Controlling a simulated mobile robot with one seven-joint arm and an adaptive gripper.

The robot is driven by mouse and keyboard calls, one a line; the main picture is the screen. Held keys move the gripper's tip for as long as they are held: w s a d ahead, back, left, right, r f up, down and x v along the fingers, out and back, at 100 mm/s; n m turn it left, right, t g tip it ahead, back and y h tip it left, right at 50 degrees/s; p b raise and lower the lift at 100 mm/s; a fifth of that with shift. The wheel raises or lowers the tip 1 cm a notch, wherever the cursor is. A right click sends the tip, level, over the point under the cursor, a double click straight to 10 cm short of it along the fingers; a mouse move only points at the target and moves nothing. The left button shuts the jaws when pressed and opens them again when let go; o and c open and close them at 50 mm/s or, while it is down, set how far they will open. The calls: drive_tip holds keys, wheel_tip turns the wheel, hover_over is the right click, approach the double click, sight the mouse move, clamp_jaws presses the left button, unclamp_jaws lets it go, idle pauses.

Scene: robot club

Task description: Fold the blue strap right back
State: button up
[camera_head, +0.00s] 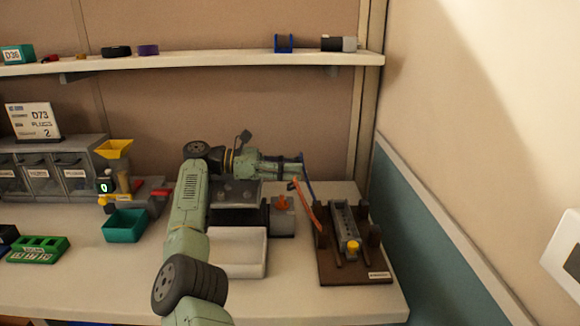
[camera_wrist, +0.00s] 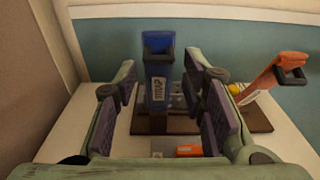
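The blue strap (camera_head: 308,182) stands up at the back of a brown base (camera_head: 333,268) at the right of the bench. In the wrist view the blue strap (camera_wrist: 158,82) is upright, with white lettering and a dark loop at its top. My gripper (camera_head: 297,168) is at the strap's upper part. In the wrist view its purple-padded fingers (camera_wrist: 160,88) are apart on both sides of the strap, with a visible gap at each side. An orange strap (camera_head: 307,207) also stands up, tilted; it shows at the right of the wrist view (camera_wrist: 270,80).
The base carries a grey block (camera_head: 343,222) with a yellow knob (camera_head: 352,247) and dark posts. Left of it are a grey device with an orange part (camera_head: 282,203) and a white tray (camera_head: 240,262). A shelf (camera_head: 200,62) runs above; the wall is close at right.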

drive_tip(key=shift+w+a+r, duration=0.1)
drive_tip(key=shift+a, duration=0.05)
wheel_tip(320, 180, up, 10)
idle(0.6)
